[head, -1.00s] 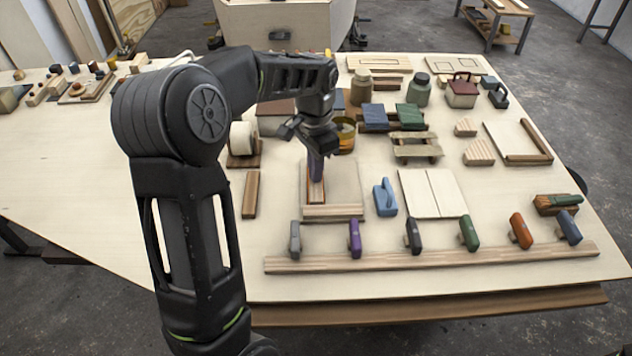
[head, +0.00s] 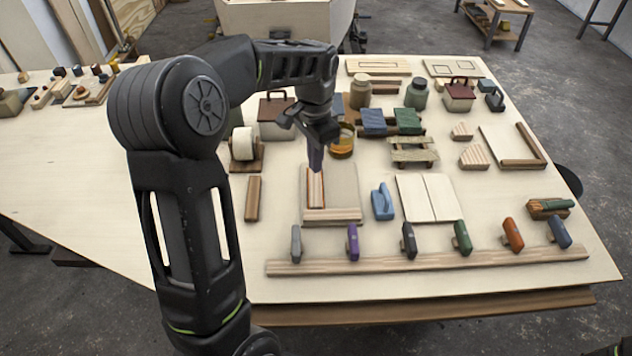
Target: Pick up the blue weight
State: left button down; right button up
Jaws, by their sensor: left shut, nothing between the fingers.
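The light blue weight (head: 383,203) with a raised handle stands on the pale plywood table, right of a square board (head: 344,187) with a wooden strip along its front. My left gripper (head: 316,165) points down over the left part of that board, by an orange-edged strip (head: 315,190). It is up and to the left of the blue weight and apart from it. Its fingers are shut with nothing seen between them. The blue weight is in full view. My right gripper is not in view.
A long wooden rail (head: 430,261) with several coloured-handled tools lies in front of the weight. A pale two-panel board (head: 430,198) lies close to its right. Behind are an amber tape roll (head: 342,143), blue and green cloth-like blocks, and a small slatted stand (head: 413,152).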

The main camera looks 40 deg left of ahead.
aim_at(383, 207)
jog(key=k+l, duration=0.8)
jog(key=l, duration=0.1)
